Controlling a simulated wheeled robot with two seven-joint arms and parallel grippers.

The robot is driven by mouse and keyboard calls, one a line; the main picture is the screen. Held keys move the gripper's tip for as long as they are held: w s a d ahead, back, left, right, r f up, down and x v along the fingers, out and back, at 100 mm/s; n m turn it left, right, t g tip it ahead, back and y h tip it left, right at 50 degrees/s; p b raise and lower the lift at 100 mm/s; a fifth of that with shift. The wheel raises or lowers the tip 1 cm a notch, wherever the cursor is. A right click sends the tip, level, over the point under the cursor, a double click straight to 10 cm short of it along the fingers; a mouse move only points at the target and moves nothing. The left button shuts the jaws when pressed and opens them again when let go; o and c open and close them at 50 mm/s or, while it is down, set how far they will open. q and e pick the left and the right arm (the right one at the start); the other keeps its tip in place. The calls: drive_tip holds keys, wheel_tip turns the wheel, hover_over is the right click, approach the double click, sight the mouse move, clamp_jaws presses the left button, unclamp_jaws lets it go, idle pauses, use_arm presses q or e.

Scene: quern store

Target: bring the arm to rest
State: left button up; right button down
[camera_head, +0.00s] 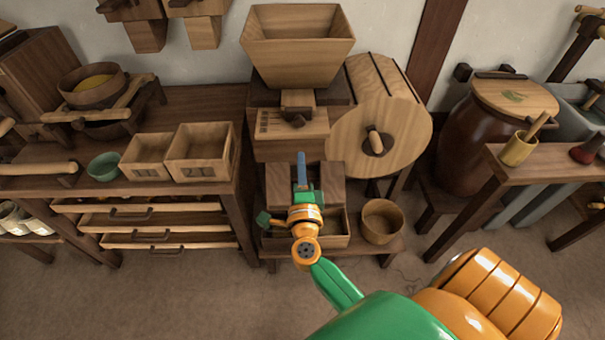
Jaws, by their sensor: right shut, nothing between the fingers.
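My right arm, green and orange, comes in from the lower right. My right gripper (301,168) points away from me, its blue fingers together with nothing between them. It shows in front of the wooden mill, over the wooden box (333,238) on the low stand, and hides part of that box. I cannot tell how far above the box it is. My left gripper is not in view.
The mill has a hopper (297,50) and a round drum (385,140). A round wooden tub (382,221) stands right of the box. A bench with drawers (165,242) is at left, a small table (480,205) at right. The floor (190,300) in front is clear.

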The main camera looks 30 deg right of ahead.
drive_tip(key=s+a+f+n+g+y, duration=0.1)
drive_tip(key=s+a+f+n+y, duration=0.25)
drive_tip(key=f+n, duration=0.3)
drive_tip(key=s+a+f+n+g+y, duration=0.1)
drive_tip(key=s+a+f+n+y, duration=0.15)
drive_tip(key=a+f+n, duration=0.4)
drive_tip(key=s+a+f+n+g+y, duration=0.15)
drive_tip(key=f+n+y, duration=0.25)
drive_tip(key=f, duration=0.4)
drive_tip(key=s+f+n+g+y+p, duration=0.1)
drive_tip(key=s+f+n+g, duration=0.5)
drive_tip(key=s+f, duration=0.7)
drive_tip(key=s+d+f+n+g, duration=0.1)
drive_tip(key=s+d+f+g, duration=0.1)
drive_tip(key=s, duration=0.6)
drive_tip(key=s+d+f+n+g+h, duration=0.1)
drive_tip(key=s+d+f+n+g, duration=0.1)
drive_tip(key=s, duration=0.6)
drive_tip(key=shift+d+n+g, duration=0.2)
drive_tip(key=shift+n+g, duration=0.1)
drive_tip(key=shift+g, duration=0.45)
